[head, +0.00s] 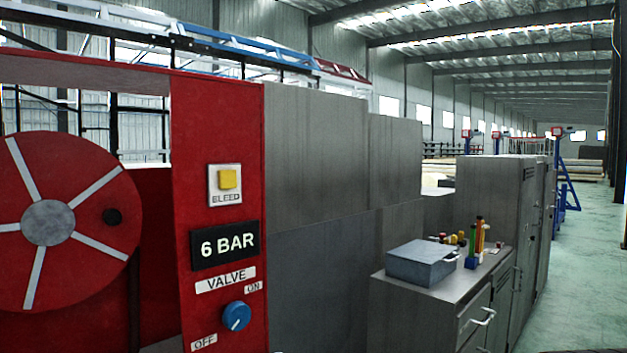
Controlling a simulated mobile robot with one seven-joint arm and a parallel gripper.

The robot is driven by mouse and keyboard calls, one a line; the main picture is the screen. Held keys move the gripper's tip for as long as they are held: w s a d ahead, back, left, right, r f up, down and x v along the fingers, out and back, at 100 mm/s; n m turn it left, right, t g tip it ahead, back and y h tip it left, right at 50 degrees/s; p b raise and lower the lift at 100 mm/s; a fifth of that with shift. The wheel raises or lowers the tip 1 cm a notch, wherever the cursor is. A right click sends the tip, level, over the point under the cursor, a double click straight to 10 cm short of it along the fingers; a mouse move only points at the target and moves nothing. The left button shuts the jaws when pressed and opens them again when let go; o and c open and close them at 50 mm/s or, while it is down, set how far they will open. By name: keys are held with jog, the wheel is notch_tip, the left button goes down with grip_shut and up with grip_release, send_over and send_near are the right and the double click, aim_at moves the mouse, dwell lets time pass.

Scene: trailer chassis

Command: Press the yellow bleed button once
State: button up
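The yellow bleed button (228,179) is a small square on a light plate (225,185) marked BLEED. The plate sits high on a red upright panel (219,120) left of centre in the head view. Below it a black display (224,246) reads 6 BAR. Under that is a VALVE label (226,280) and a blue round knob (236,316) between OFF and ON labels; its pointer mark is too small to read surely. My gripper is not in view.
A red reel (70,225) with light spokes and a dark knob stands left of the panel. Grey panels (340,150) stand behind it. At right a grey cabinet (425,310) holds a grey box (422,264) and small coloured items. Open floor (585,270) lies at far right.

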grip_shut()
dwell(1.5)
